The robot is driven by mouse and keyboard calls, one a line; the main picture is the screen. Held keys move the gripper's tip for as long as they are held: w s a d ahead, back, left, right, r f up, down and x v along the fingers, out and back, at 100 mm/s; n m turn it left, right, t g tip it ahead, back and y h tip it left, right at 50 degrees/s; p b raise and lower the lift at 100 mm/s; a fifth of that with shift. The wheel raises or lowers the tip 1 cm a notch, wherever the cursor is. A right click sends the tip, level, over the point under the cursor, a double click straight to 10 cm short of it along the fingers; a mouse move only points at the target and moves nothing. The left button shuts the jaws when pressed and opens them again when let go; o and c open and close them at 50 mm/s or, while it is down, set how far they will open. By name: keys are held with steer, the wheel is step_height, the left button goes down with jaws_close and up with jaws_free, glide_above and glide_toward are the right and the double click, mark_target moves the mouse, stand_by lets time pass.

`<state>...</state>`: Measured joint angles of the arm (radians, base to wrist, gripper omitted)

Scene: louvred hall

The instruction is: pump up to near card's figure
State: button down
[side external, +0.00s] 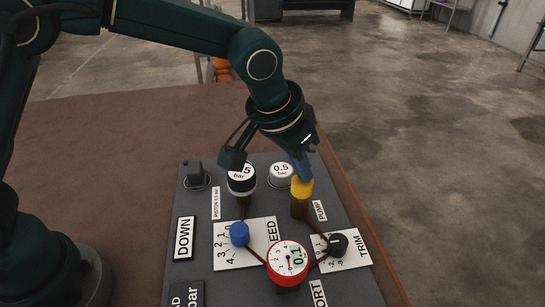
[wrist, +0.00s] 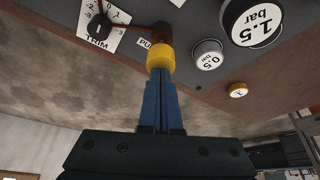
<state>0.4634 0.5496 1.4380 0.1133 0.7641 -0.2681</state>
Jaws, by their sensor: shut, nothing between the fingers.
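The pump (side external: 301,190) is a brown cylinder with a yellow cap, upright on the grey panel (side external: 205,270). My gripper (side external: 303,174) is shut and empty, with its blue fingertips at the top of the yellow cap. In the wrist view, my fingers (wrist: 160,76) meet the yellow cap (wrist: 160,58); whether they press on it I cannot tell. A red-rimmed gauge (side external: 288,262) stands at the front middle; its reading is too small to be sure of.
A blue bleed knob (side external: 239,233) and a black trim knob (side external: 338,244) sit on scale plates. Behind are a black-sided weight (side external: 241,178) and a white "0.5 bar" weight (side external: 281,174). A "DOWN" card (side external: 185,238) lies left. Bare brown table (side external: 100,150) extends left.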

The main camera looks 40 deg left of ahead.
mark_target(301, 181)
steer(key=shift+f, duration=1.15)
steer(key=shift+r, duration=0.8)
stand_by(0.3)
steer(key=shift+r, duration=3.05)
